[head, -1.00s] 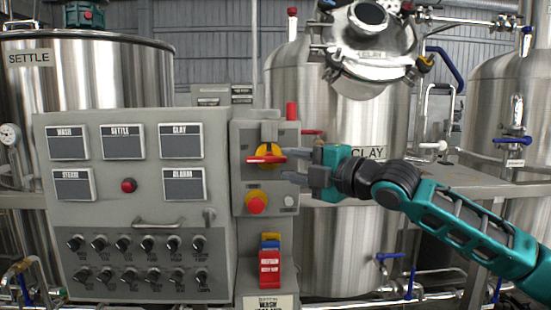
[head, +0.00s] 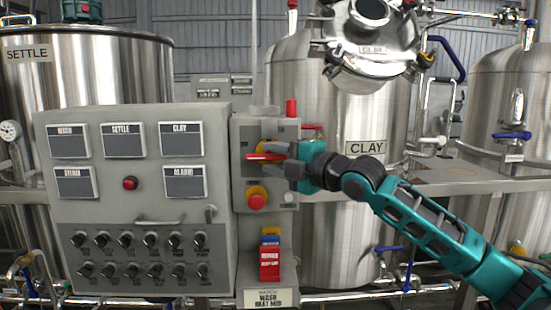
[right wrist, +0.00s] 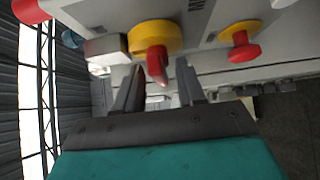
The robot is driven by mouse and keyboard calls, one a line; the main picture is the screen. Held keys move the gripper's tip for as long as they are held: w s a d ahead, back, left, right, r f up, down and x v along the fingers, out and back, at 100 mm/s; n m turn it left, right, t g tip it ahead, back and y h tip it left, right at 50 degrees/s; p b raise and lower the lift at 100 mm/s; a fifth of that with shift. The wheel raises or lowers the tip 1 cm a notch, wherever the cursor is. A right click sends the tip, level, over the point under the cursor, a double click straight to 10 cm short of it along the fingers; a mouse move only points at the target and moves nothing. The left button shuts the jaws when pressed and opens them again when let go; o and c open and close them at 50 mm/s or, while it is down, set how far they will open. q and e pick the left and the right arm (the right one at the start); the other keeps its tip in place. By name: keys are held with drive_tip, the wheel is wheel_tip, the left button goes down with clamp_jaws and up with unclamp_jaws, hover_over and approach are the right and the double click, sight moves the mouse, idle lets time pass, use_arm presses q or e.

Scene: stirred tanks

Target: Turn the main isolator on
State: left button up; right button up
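The main isolator is a yellow disc (right wrist: 155,35) with a red handle (head: 259,157) on the narrow panel at the right of the grey control cabinet. The handle lies horizontal in the head view. My right gripper (head: 268,160) is open at the isolator, with one finger above the handle and one below. In the right wrist view, the red handle (right wrist: 157,66) shows between the tips of the spread fingers (right wrist: 160,74); I cannot tell if either finger touches it. The fingers partly hide the disc in the head view. My left gripper is not in view.
A red emergency button on a yellow ring (head: 256,199) sits just below the isolator; it also shows in the right wrist view (right wrist: 241,47). A red padlock-like tag (head: 269,264) hangs lower. The CLAY tank (head: 340,220) stands behind.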

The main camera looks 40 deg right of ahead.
drive_tip(key=shift+c, duration=0.3)
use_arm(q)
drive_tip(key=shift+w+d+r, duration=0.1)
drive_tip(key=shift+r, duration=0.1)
use_arm(e)
clamp_jaws()
